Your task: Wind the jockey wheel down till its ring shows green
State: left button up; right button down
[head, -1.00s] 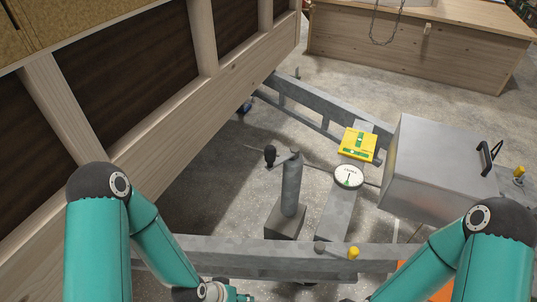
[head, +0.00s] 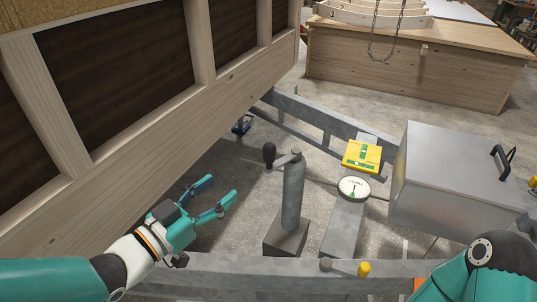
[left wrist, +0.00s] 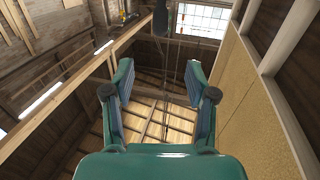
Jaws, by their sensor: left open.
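The jockey wheel's grey post (head: 293,195) stands upright in the middle of the head view. Its crank arm at the top reaches left to a black knob (head: 268,154). A round white dial (head: 353,188) with a green mark sits on the grey beam right of it. No separate ring can be made out on the post. My left gripper (head: 222,186) is open and empty, left of the post and apart from the knob. Its spread fingers also show in the left wrist view (left wrist: 160,68), pointing at the roof. My right gripper is out of view.
A yellow level (head: 362,156) with green vials lies beyond the dial. A metal box (head: 450,185) stands at the right. The wooden wall (head: 150,120) borders the left. A grey frame rail (head: 230,270) with a yellow-tipped lever (head: 364,269) crosses the front.

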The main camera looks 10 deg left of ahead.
aim_at(265, 154)
pick_arm(q)
jog(key=p+x, duration=0.7)
jog(key=x, duration=0.9)
jog(key=shift+w+d, duration=0.15)
jog(key=shift+w, duration=0.15)
grip_shut()
